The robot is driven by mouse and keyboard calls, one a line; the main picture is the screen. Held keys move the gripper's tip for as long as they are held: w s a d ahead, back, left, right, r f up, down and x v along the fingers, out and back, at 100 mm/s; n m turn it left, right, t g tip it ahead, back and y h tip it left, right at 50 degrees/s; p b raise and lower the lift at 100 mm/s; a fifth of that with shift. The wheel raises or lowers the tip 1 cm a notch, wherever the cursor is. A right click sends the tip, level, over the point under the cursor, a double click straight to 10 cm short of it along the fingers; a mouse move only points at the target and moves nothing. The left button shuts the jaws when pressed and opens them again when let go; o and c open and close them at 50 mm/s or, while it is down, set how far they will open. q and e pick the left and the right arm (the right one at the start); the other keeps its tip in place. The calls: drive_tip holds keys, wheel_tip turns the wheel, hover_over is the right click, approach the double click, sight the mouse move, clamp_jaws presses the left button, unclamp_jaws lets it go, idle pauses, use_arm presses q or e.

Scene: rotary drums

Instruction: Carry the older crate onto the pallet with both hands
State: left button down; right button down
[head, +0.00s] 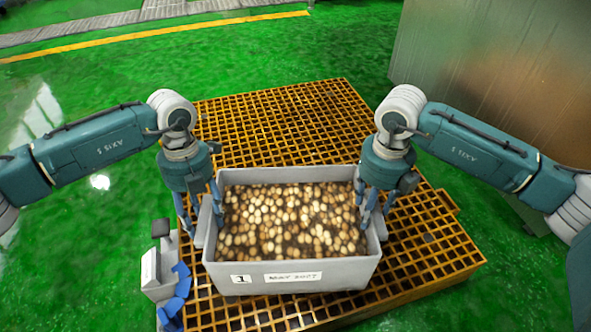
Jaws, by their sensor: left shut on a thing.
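A grey crate (292,276) full of small round brown and tan pieces is over the front part of the orange grid pallet (270,128). Its front wall has a label with "1" and one that looks like "MAY 2007". The crate looks level; I cannot tell whether its bottom touches the pallet. My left gripper (203,222) is shut on the crate's left end. My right gripper (374,212) is at the right end in a matching pose, its fingers around the grip there. The grips are partly hidden by the fingers.
A small grey box with a dark knob and blue parts (158,275) stands close to the crate's left front. A large metal-sided body (490,65) stands at the right back. The pallet behind the crate is bare. Green floor (80,85) is open at the left.

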use_arm(q)
drive_tip(key=shift+w+f+b, duration=0.1)
drive_tip(key=shift+f+b, duration=0.35)
use_arm(e)
drive_tip(key=shift+w+f, duration=0.1)
drive_tip(key=shift+f, duration=0.3)
use_arm(q)
drive_tip(key=c, duration=0.9)
unclamp_jaws()
drive_tip(key=shift+r, duration=0.1)
use_arm(e)
drive_tip(key=c, duration=0.9)
unclamp_jaws()
drive_tip(key=shift+r, duration=0.3)
use_arm(q)
drive_tip(key=r, duration=0.4)
drive_tip(key=w+r, duration=0.1)
drive_tip(key=r, duration=0.6)
drive_tip(key=shift+w+r, duration=0.3)
drive_tip(key=shift+r, duration=0.1)
use_arm(e)
wheel_tip(320, 180, up, 12)
drive_tip(key=shift+f, duration=0.2)
use_arm(q)
drive_tip(key=shift+s, duration=0.1)
use_arm(e)
drive_tip(key=shift+s+f, duration=0.1)
drive_tip(key=shift+s, duration=0.1)
